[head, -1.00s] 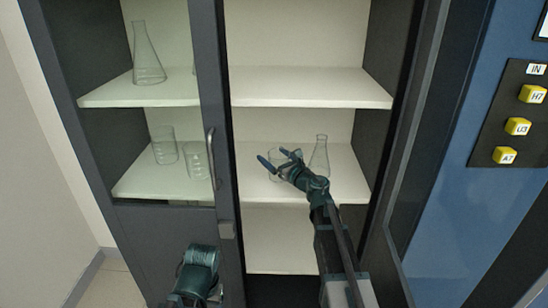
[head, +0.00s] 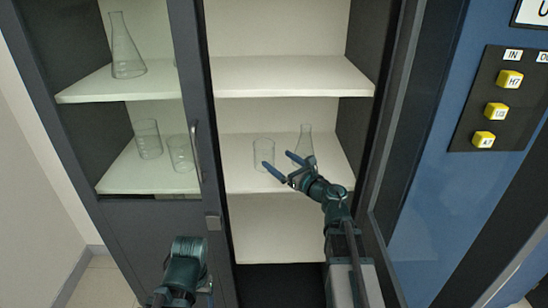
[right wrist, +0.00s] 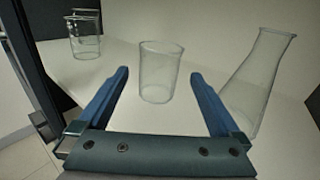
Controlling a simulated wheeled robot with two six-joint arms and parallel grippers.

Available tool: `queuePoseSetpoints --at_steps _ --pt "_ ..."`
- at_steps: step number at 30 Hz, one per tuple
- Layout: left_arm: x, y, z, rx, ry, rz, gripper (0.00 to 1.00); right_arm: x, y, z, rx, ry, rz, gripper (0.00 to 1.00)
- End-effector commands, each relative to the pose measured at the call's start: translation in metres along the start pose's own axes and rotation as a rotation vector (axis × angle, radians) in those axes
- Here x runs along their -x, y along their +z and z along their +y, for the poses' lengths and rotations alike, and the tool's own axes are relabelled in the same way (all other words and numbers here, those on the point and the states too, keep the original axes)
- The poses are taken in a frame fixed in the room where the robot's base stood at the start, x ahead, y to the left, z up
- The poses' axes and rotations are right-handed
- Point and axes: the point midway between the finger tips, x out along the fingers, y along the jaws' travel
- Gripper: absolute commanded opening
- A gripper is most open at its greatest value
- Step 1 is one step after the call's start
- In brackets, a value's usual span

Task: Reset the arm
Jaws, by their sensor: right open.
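My right gripper (head: 281,164) is open and empty, in front of the middle shelf of the cabinet. In the right wrist view its two blue fingers (right wrist: 158,90) are spread wide apart. A clear glass beaker (head: 263,154) stands upright on that shelf, just beyond the fingertips; it shows in the right wrist view (right wrist: 160,72) between and past the fingers. A clear conical flask (head: 304,145) stands to the right of the beaker. My left arm (head: 184,268) shows at the bottom left; its gripper fingers cannot be made out.
The cabinet's left door (head: 193,130) is glazed, with a flask (head: 124,50) and beakers (head: 148,139) behind it. The right half is open. A blue panel with yellow buttons (head: 496,109) stands to the right. The upper right shelf (head: 290,78) is empty.

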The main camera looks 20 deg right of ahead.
Motion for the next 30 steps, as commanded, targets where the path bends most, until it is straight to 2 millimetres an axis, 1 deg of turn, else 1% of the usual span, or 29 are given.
queuePoseSetpoints --at_steps 4,11,14,17,20,24,30 --pt "0.0 0.0 0.0 0.0 0.0 0.0 0.72 0.003 0.0 0.0 0.0 0.0 0.0 1.0" --pt "0.0 0.0 0.0 0.0 0.0 0.0 0.72 0.003 0.0 0.0 0.0 0.0 0.0 1.0" --pt "0.0 0.0 0.0 0.0 0.0 0.0 0.72 0.0 0.0 0.0 0.0 0.001 0.0 1.0" --pt "0.0 0.0 0.0 0.0 0.0 0.0 0.72 -0.01 0.0 -0.001 0.0 0.001 0.0 1.0" --pt "0.0 0.0 0.0 0.0 0.0 0.0 0.72 -0.027 0.0 -0.001 0.0 0.002 0.0 1.0" --pt "0.0 0.0 0.0 0.0 0.0 0.0 0.72 -0.054 0.0 -0.002 0.0 0.002 0.0 1.0" --pt "0.0 0.0 0.0 0.0 0.0 0.0 0.72 -0.089 0.0 -0.002 0.0 0.001 0.0 1.0"
